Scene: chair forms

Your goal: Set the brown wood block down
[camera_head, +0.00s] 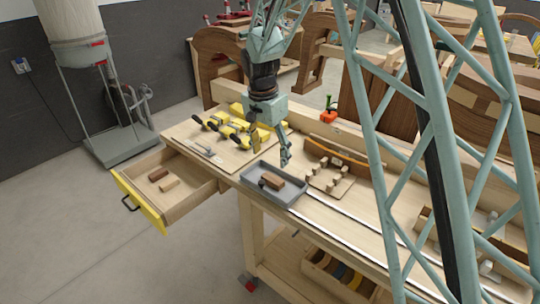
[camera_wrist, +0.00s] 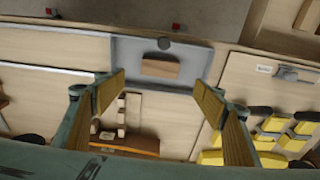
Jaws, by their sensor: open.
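A brown wood block (camera_head: 271,181) lies in the grey tray (camera_head: 297,195) at the front edge of the workbench. In the wrist view the block (camera_wrist: 160,67) lies on the floor of the grey tray (camera_wrist: 128,48), apart from the tray walls. My gripper (camera_head: 285,157) hangs just behind and above the tray. In the wrist view my gripper (camera_wrist: 160,80) has its two fingers spread wide, with nothing held between them. The block shows in the gap between the fingers, beyond their tips.
An open drawer (camera_head: 185,193) at the left holds two small wood blocks. Yellow clamps (camera_head: 232,130) lie on a board left of the arm. A wooden jig (camera_head: 330,180) stands right of the tray. Metal rails run along the bench to the right.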

